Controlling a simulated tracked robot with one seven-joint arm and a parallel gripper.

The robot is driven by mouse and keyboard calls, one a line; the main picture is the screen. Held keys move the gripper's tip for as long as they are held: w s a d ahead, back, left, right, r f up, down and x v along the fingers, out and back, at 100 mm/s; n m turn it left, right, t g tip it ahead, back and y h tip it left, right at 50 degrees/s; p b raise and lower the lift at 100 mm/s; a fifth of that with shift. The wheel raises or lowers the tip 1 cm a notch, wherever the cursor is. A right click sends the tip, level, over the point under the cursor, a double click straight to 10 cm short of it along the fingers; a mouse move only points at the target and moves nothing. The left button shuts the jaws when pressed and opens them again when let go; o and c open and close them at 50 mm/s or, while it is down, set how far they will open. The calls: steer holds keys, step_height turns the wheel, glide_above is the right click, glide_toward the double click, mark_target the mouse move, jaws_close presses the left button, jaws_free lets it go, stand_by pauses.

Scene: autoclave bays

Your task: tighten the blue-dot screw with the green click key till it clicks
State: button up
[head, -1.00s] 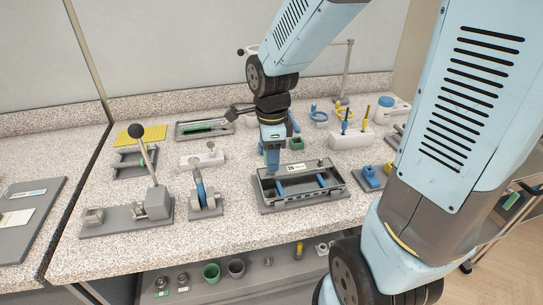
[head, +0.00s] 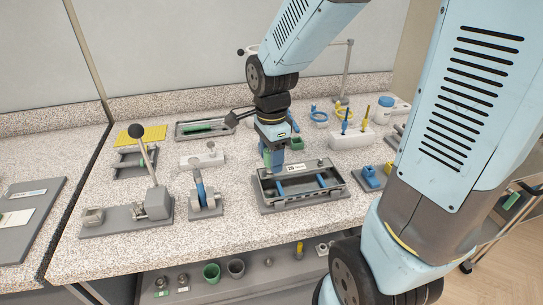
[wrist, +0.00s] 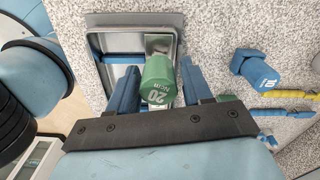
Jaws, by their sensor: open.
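The green click key (wrist: 158,80), a thick green handle marked 20 Nm, stands between the two blue fingers of my gripper (wrist: 162,90) in the wrist view. The fingers are apart, one on each side of it. In the head view my gripper (head: 273,158) is over the back left of the open grey metal box (head: 285,205), with green showing at its fingers. The wrist view shows part of the same box (wrist: 112,85), with a blue bar inside. The lower end of the key is hidden. I cannot make out a blue-dot screw.
A white stand (head: 350,139) with blue and yellow tools is at the back right. A grey block with blue parts (head: 370,183) is right of the box. A lever press (head: 158,203) and a small clamp (head: 206,211) stand at the left.

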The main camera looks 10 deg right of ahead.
steer(key=shift+n, duration=2)
steer(key=n, duration=0.4)
steer(key=shift+w+a+n, duration=0.1)
steer(key=shift+n, duration=0.2)
steer(key=n, duration=0.4)
steer(key=shift+a+n, duration=0.1)
steer(key=shift+n, duration=2.3)
jaws_close()
steer(key=shift+m, duration=1.8)
